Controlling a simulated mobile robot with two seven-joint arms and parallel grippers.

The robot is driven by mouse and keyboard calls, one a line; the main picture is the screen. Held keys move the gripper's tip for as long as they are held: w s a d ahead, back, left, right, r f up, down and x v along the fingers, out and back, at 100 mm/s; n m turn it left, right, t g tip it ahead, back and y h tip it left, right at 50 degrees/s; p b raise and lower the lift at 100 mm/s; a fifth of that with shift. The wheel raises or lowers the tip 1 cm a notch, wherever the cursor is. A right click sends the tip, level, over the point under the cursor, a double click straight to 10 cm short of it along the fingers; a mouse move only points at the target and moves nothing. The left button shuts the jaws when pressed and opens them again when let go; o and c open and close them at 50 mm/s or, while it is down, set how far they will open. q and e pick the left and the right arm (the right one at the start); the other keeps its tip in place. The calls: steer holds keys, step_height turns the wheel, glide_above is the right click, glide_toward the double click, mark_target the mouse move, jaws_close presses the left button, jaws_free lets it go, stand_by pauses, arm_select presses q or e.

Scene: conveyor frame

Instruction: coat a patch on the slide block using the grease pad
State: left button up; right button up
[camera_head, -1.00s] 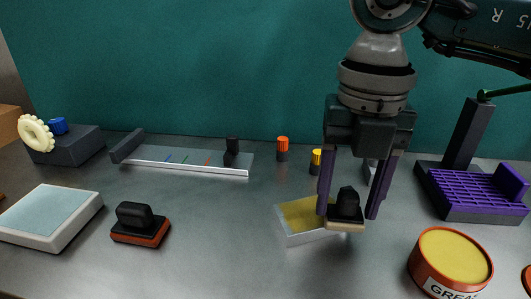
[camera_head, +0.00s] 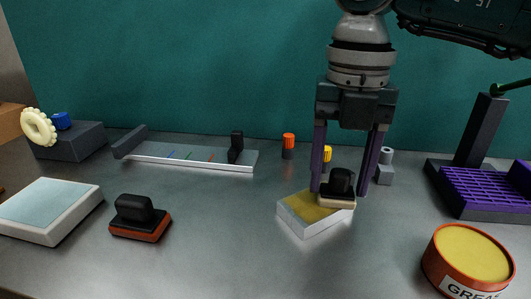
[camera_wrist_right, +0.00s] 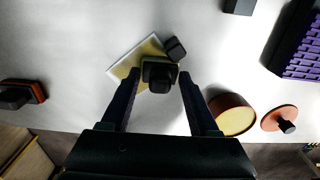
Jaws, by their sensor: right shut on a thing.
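The slide block (camera_head: 300,222) is a low silver block on the table, with a yellow grease patch (camera_head: 311,205) over its top. My right gripper (camera_head: 341,190) is shut on the black-handled grease pad (camera_head: 337,203), which has a cream underside. The pad sits at the block's right end, overlapping its top; whether it touches is hard to tell. In the right wrist view the pad's black handle (camera_wrist_right: 158,75) is between the fingers, and the block (camera_wrist_right: 125,65) shows behind it to the left. The pad's underside is hidden. My left gripper is out of view.
An open grease tin (camera_head: 468,258) stands at the front right, with a purple rack (camera_head: 485,190) behind it. A black-handled, red-edged pad (camera_head: 139,218) and a pale tray (camera_head: 48,210) are at left. A rail (camera_head: 190,160) and small capped pieces (camera_head: 288,146) stand behind. The front middle is clear.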

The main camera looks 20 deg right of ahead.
steer(key=shift+s+a+r+p, duration=0.1)
steer(key=shift+s+r+p, duration=0.1)
steer(key=shift+s+p, duration=0.85)
steer(key=shift+s+f+p, duration=0.15)
steer(key=shift+s+p, duration=0.2)
steer(key=shift+s, duration=0.35)
steer(key=shift+s+a+f, duration=0.1)
steer(key=shift+s, duration=0.15)
steer(key=shift+r+p, duration=2.65)
steer(key=shift+r, duration=0.35)
steer(key=shift+r, duration=0.1)
step_height(320, 180, up, 3)
steer(key=shift+f+p, duration=0.1)
steer(key=shift+p, duration=1.15)
